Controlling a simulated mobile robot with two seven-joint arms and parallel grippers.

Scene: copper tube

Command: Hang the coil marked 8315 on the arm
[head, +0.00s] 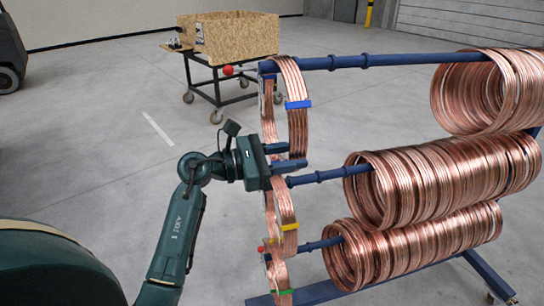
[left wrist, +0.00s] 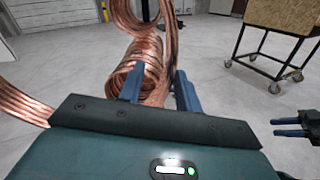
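Three thin copper coils hang at the left ends of the blue rack arms: one with blue tape (head: 297,104), one with yellow tape (head: 289,227) and one with green tape (head: 278,277). The number 8315 is not readable on any of them. The blue rack arms (head: 325,63) run to the right. My left gripper (head: 287,156) is at the lower part of the blue-taped coil. In the left wrist view its fingers (left wrist: 159,92) stand apart with copper strands between them; contact is unclear. My right gripper (left wrist: 290,127) shows only there, empty, its fingers slightly apart.
Large copper coil bundles (head: 440,180) fill the right part of the rack. A wooden box (head: 240,36) stands on a wheeled cart at the back. A dark vehicle (head: 10,50) is at the far left. The floor between cart and rack is clear.

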